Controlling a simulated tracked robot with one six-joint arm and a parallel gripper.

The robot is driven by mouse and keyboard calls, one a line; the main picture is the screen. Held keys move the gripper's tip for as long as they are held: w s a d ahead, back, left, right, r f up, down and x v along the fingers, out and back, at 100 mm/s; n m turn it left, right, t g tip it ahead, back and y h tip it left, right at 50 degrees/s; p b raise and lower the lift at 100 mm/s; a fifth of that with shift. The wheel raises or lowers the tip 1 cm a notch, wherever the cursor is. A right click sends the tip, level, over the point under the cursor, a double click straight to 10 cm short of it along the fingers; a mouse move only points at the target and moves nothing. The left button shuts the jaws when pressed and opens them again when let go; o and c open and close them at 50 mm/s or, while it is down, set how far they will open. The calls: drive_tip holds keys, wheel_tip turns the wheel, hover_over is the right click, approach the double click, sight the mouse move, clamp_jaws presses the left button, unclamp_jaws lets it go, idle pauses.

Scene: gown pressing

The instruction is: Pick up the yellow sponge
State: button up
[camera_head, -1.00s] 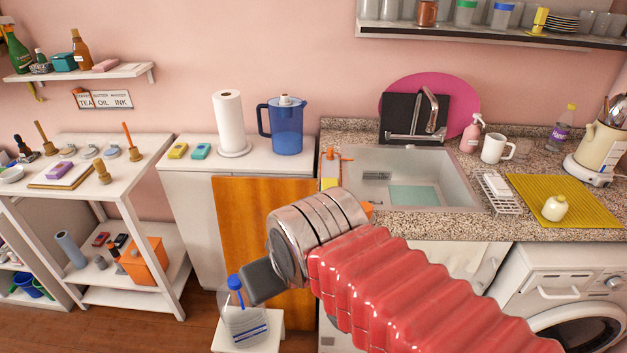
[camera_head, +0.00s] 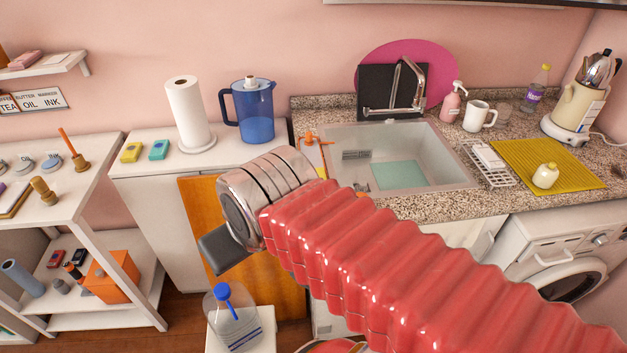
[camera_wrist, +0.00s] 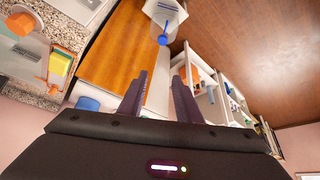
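A small yellow block (camera_head: 130,152), which looks like the yellow sponge, lies on the white cabinet top (camera_head: 180,172) beside a teal block (camera_head: 159,150). Both have a dark mark. Another yellow item with an orange top (camera_head: 314,154) is at the sink's left edge, partly behind my arm. It also shows in the wrist view (camera_wrist: 60,66); I cannot tell what it is. My gripper (camera_wrist: 160,76) has two dark fingers apart with nothing between them. It hangs in front of the orange-brown cabinet door (camera_wrist: 122,45), away from the yellow block. In the head view the fingers are not clearly visible.
A paper towel roll (camera_head: 190,112) and a blue pitcher (camera_head: 254,110) stand on the cabinet right of the blocks. A blue-capped bottle (camera_head: 233,318) stands on a low white stand below my gripper. A white shelf unit (camera_head: 75,215) is at left, the sink (camera_head: 440,170) at right.

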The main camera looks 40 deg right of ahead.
drive_tip(key=shift+o, duration=0.4)
drive_tip(key=o, duration=0.3)
drive_tip(key=shift+w+d+r, duration=0.15)
drive_tip(key=shift+w+d, duration=0.1)
drive_tip(key=shift+d, duration=0.05)
drive_tip(key=o, duration=0.4)
drive_tip(key=w+d+m+h, duration=0.1)
drive_tip(key=w+d+m, duration=0.1)
drive_tip(key=w+d, duration=0.2)
drive_tip(key=w+d+r+m+g, duration=0.1)
drive_tip(key=w+d, duration=0.3)
drive_tip(key=d, duration=0.6)
drive_tip(key=shift+r+m+h, duration=0.15)
drive_tip(key=shift+m+h, duration=0.25)
drive_tip(key=shift+m, duration=0.1)
drive_tip(key=w+d+f+m, duration=0.1)
drive_tip(key=w+d+m, duration=0.1)
drive_tip(key=d, duration=1.2)
drive_tip(key=shift+w+f+m+g+h, duration=0.25)
drive_tip(key=shift+f+m+g+h, duration=0.05)
drive_tip(key=shift+m+g+h, duration=0.1)
drive_tip(key=shift+f, duration=0.1)
drive_tip(key=x, duration=0.8)
drive_tip(key=shift+f, duration=0.2)
